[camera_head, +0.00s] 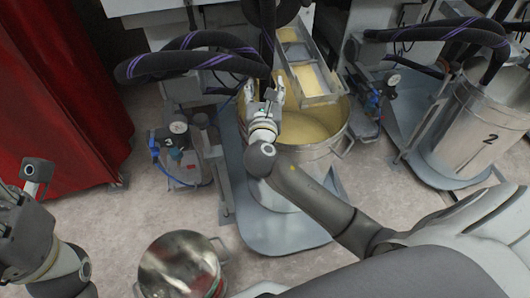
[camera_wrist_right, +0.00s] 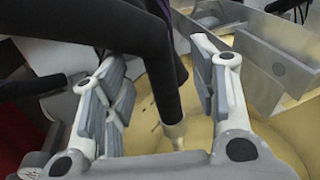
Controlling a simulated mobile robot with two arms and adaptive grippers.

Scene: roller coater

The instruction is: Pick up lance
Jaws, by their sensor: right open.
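The lance is a dark, hose-like tube (camera_wrist_right: 165,75) with a pale tip (camera_wrist_right: 175,130) in the right wrist view. It hangs down over the yellow contents of a metal pot. In the head view its dark upper part (camera_head: 267,45) drops towards the pot (camera_head: 315,160). My right gripper (camera_head: 264,92) is at the pot's left rim, by the lance. In the right wrist view its fingers (camera_wrist_right: 165,85) are spread, with the lance showing between them; contact cannot be told. My left gripper (camera_head: 35,175) shows only in part at the left edge.
Dark hoses with purple stripes (camera_head: 190,62) arch over the pot's left side. A metal trough (camera_head: 308,75) stands over the pot. A second pot marked 2 (camera_head: 478,135) is at right. An empty metal bucket (camera_head: 180,265) stands on the floor. A red curtain (camera_head: 65,110) hangs at left.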

